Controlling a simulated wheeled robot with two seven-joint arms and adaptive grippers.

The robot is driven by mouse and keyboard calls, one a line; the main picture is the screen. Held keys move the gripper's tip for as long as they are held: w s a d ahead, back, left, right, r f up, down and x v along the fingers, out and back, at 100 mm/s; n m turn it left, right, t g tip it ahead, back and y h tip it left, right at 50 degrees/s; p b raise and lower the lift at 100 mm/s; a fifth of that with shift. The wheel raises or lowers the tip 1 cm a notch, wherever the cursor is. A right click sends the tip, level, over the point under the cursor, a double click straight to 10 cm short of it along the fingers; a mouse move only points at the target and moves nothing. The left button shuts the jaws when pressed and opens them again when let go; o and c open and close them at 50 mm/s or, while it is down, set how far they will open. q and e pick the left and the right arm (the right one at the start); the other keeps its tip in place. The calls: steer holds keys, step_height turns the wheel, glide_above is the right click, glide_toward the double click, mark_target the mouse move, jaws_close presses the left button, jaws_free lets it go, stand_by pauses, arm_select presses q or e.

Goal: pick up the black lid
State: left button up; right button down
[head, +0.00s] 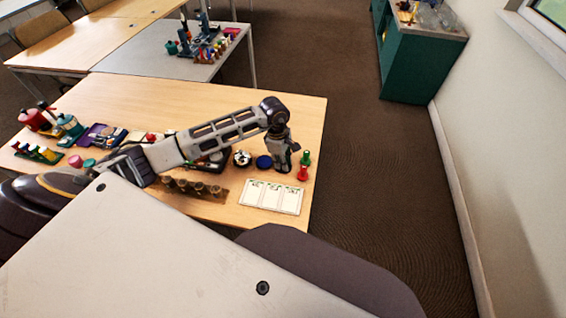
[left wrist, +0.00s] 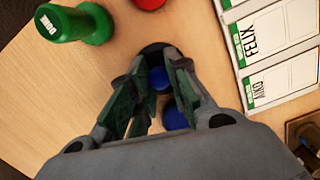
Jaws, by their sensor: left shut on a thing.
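The black lid (left wrist: 153,48) shows as a dark round edge at the tips of my left gripper (left wrist: 152,75) in the left wrist view. The fingers are shut on it and cover most of it. In the head view my left gripper (head: 283,168) points down at the right end of the table, and the lid cannot be made out there. I cannot tell whether the lid is clear of the table. A blue round thing (head: 264,161) lies just left of the gripper; blue also shows between and beside the fingers in the wrist view (left wrist: 175,118). My right gripper is not in view.
A green peg-like piece (head: 306,158) and a red one (head: 302,174) stand right of the gripper. A white card sheet (head: 271,196) lies in front. A brown holder with several round pieces (head: 193,189) is to the left. The table's right edge (head: 318,150) is close.

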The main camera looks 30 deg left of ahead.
arm_select(q)
step_height(320, 180, up, 9)
steer(key=shift+r, duration=0.4)
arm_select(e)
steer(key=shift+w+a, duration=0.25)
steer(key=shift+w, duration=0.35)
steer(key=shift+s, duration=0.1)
